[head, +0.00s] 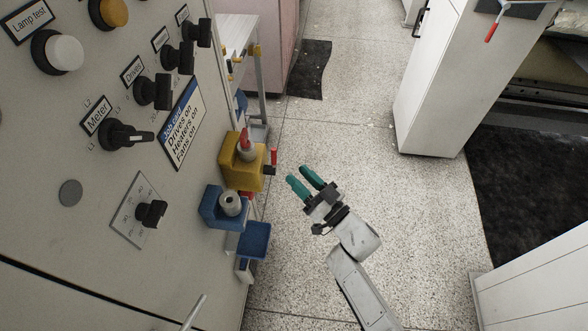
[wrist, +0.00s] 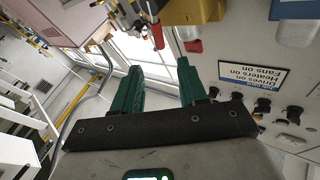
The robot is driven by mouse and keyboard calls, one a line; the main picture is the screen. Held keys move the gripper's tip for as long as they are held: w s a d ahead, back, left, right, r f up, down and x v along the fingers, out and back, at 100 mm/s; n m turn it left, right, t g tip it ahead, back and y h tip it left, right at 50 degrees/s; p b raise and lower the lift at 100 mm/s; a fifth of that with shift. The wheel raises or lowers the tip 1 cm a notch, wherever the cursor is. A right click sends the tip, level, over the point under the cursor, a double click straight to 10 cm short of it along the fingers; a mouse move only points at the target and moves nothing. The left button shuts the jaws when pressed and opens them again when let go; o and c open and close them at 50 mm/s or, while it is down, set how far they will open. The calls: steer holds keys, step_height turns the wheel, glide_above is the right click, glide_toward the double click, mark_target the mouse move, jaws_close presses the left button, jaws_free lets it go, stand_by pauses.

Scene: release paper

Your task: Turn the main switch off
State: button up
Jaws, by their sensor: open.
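The pale control panel (head: 105,185) fills the left of the head view. A black knob (head: 150,212) sits on a square metal plate low on it; the plate's lettering is too small to read, so I cannot tell if it is the main switch. Above are a black rotary knob (head: 125,135) labelled Meter and a black switch (head: 153,92) by the Drives label. My gripper (head: 299,177), with green fingers, is open and empty over the floor, right of the panel and apart from it. The wrist view also shows its open fingers (wrist: 160,88).
Yellow (head: 240,165) and blue (head: 225,207) holders stick out from the panel's right edge, between the knobs and my gripper. A job card (head: 183,125) reads Drives on, Heaters on, Fans on. The speckled floor (head: 380,185) is clear; a white cabinet (head: 432,90) stands at right.

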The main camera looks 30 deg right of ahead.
mark_target(275, 165)
steer(key=shift+s, duration=0.1)
